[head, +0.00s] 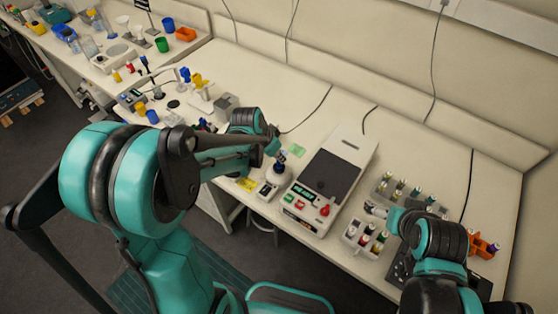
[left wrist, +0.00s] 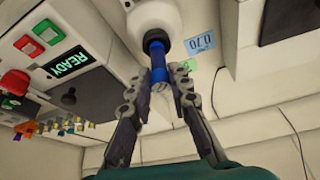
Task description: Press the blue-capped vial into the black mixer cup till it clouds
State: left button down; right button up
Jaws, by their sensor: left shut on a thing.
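In the left wrist view my left gripper (left wrist: 159,86) is shut on the blue-capped vial (left wrist: 157,58), one finger on each side of the blue part. The vial's far end meets the black mixer cup (left wrist: 154,37) on the rounded white mixer (left wrist: 155,15). How deep it sits, and whether its contents are clouded, I cannot tell. In the head view my left gripper (head: 273,147) is over the small mixer, left of the large grey-topped device. My right gripper (head: 373,209) is beside the vial racks; its fingers are too small to read.
The large device (head: 325,179) has a display reading READY, which shows in the left wrist view (left wrist: 68,62), and red and green buttons. Vial racks (head: 366,236) stand on the right of the bench. Bottles and small equipment crowd the left. Bare bench lies behind the mixer.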

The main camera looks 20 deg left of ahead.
pick_arm(q)
jog(key=shift+r+p, duration=2)
jog(key=shift+r, duration=0.85)
jog(key=shift+f, duration=0.1)
